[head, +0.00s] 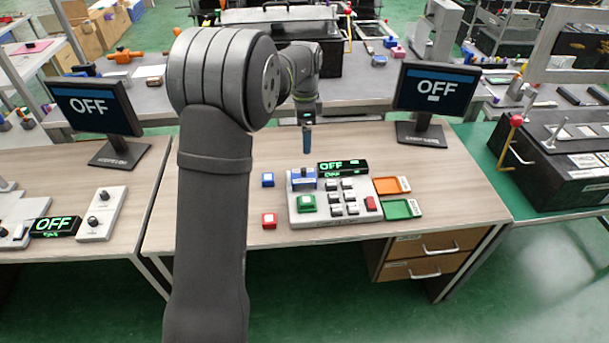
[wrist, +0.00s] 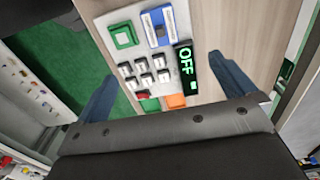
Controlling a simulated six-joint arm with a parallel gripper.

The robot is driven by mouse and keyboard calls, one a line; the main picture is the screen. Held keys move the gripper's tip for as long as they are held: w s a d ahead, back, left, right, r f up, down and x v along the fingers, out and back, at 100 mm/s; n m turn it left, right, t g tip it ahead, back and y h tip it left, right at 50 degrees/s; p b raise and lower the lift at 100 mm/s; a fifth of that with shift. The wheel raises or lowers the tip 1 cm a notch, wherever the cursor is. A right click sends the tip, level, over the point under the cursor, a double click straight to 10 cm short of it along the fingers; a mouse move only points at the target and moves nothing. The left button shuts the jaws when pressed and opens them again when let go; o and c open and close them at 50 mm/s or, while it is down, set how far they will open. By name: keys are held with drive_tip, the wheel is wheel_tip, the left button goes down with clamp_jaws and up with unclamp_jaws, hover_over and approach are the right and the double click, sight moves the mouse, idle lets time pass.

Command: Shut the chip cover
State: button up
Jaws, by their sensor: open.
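A light grey panel (head: 335,219) sits on the wooden table, carrying a blue fixture (head: 303,181), a green square (head: 307,203), several small switches and a red part (head: 371,203). I cannot tell for sure which part is the chip cover, or whether it is open. The wrist view shows the blue fixture (wrist: 158,27) with white labels and the green square (wrist: 124,36) with a white centre. My gripper (head: 307,148) is above the back of the panel, apart from it. In the wrist view, my gripper (wrist: 168,90) has its two blue fingers wide apart, with nothing between them.
A black display (head: 343,168) reading OFF stands at the panel's back. An orange tray (head: 391,185) and a green tray (head: 402,208) lie to its right. The table's right side is clear.

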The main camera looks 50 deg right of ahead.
wheel_tip(320, 180, up, 2)
drive_tip(key=shift+r, duration=0.25)
drive_tip(key=shift+c, duration=0.2)
